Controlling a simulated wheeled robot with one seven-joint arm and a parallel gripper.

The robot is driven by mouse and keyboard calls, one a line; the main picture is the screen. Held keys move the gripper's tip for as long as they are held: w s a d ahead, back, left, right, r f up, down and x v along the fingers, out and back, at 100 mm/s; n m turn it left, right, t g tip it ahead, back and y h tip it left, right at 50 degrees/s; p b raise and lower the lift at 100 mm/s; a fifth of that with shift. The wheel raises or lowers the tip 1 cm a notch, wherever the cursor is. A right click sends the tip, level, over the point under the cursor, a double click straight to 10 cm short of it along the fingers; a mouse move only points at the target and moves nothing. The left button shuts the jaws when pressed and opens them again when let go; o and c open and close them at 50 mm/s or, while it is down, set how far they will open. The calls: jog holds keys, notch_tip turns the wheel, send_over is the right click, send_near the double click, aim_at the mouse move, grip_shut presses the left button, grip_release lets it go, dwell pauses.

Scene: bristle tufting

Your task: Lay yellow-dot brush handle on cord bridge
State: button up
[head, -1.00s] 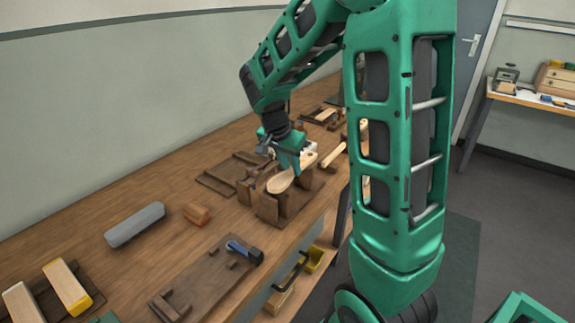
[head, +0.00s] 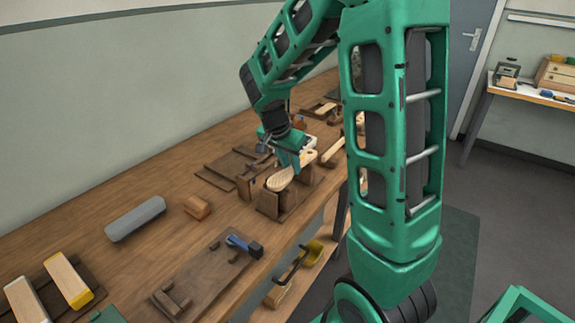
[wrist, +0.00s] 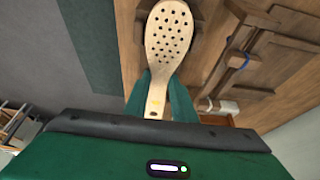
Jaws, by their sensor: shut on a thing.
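The brush handle (wrist: 169,38) is pale wood, with a rounded head full of holes and a yellow dot on its narrow grip. My gripper (wrist: 158,100) is shut on that grip, its green fingers on either side. In the head view, my gripper (head: 291,162) is over the bench and the brush head (head: 280,179) points toward the camera. The dark wooden cord bridge (head: 268,203), with upright blocks, stands right under and around the brush head. I cannot tell whether the handle touches it. The gripper hides part of the grip.
A wooden board with a blue-handled tool (head: 240,245) lies in front. A grey block (head: 135,219) and a small brown block (head: 197,207) lie to the left. Another pale handle (head: 333,149) lies behind, to the right. The bench's front edge is close to the bridge.

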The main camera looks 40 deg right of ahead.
jog(key=shift+f, duration=0.35)
jog(key=o, duration=1.5)
jog(key=shift+o, duration=0.2)
jog(key=shift+r, duration=0.15)
jog(key=shift+v, duration=3.85)
jog(key=s+n+g+y, duration=0.1)
jog(key=s+n+y, duration=0.3)
jog(key=s, duration=2.3)
jog(key=n, duration=0.3)
jog(key=shift+s+f+n+g, duration=0.25)
jog(key=shift+f+n+g, duration=0.05)
